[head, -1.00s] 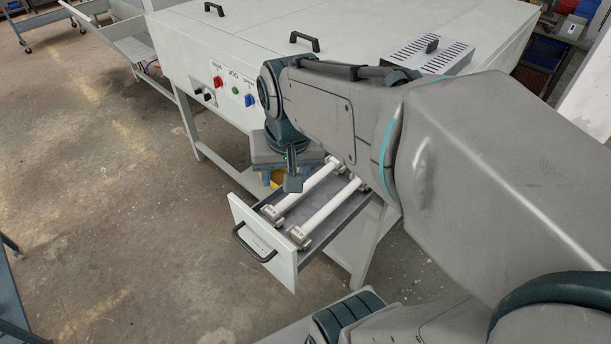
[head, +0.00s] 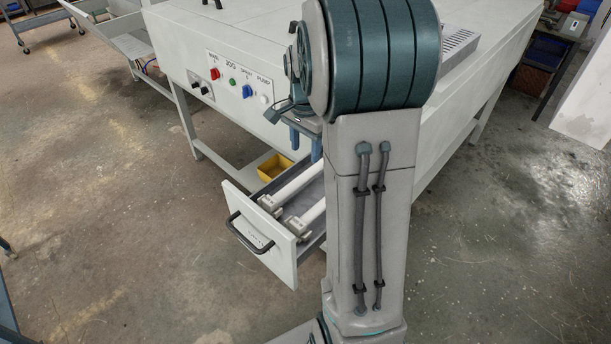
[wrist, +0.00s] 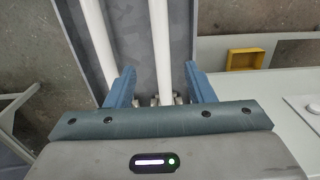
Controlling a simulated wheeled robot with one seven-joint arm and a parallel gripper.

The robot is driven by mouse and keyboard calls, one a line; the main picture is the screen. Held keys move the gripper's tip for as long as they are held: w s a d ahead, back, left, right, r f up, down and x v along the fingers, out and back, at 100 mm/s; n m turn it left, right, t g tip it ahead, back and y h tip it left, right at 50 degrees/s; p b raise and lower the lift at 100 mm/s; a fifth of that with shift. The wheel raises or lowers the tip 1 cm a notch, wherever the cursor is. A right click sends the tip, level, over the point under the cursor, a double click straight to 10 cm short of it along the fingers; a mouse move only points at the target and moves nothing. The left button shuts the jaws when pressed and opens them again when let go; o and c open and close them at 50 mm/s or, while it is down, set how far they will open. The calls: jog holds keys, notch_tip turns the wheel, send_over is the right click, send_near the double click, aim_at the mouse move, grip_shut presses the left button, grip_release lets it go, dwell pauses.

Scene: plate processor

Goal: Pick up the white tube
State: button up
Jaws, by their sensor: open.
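Two white tubes lie side by side in an open drawer (head: 288,259), in grey end holders. In the head view the left tube (head: 292,189) and the right tube (head: 310,217) are partly hidden by my arm. My gripper (head: 306,145) is above the drawer there, its blue fingers pointing down. In the wrist view my gripper (wrist: 161,82) is open and empty. One tube (wrist: 158,45) runs between its fingers in the picture, with the fingers apart from it. The other tube (wrist: 97,42) passes by the left finger.
The drawer front with its black handle (head: 246,236) sticks out from the white machine (head: 205,45). Knobs and buttons (head: 214,73) sit on the machine's face above. A yellow bin (head: 272,168) is beside the drawer; it also shows in the wrist view (wrist: 244,60).

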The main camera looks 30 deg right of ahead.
aim_at(306, 173)
jog(key=f, duration=0.4)
jog(key=f+p, duration=0.1)
jog(key=f, duration=0.4)
jog(key=shift+w+d, duration=0.2)
grip_shut()
